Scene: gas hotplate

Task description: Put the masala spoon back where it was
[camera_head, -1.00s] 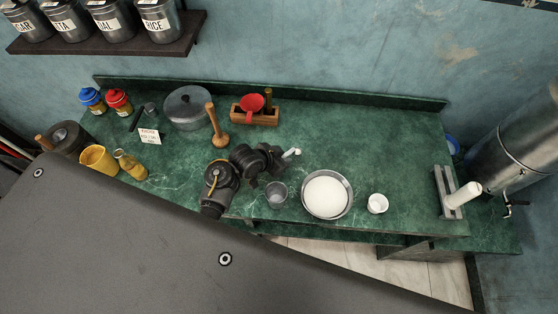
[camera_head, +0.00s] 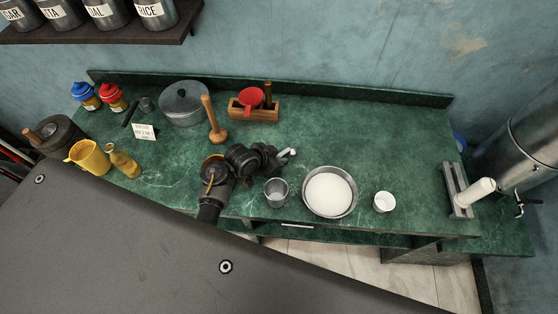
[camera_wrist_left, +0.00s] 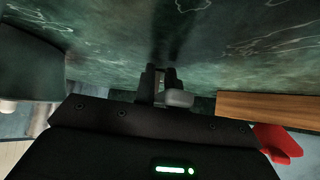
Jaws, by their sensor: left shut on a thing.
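My left gripper (camera_head: 284,157) is shut on a small pale grey thing (camera_head: 291,152), which I take to be the masala spoon. Most of it is hidden by the fingers, and only a pale end shows. In the left wrist view, the pale piece (camera_wrist_left: 179,98) sits at the two dark fingers (camera_wrist_left: 161,82). The gripper is over the green counter, between the wooden box (camera_head: 240,112) and the steel cup (camera_head: 276,193). The box holds a red cup-like thing (camera_head: 251,98) and an upright brown piece. My right gripper is not in view.
A pan of white stuff (camera_head: 330,192) and a white cup (camera_head: 384,202) stand on the right. A wooden masher (camera_head: 216,134), a lidded pot (camera_head: 183,104), jars and a yellow jug (camera_head: 90,157) stand on the left. The counter (camera_head: 375,140) is clear at back right.

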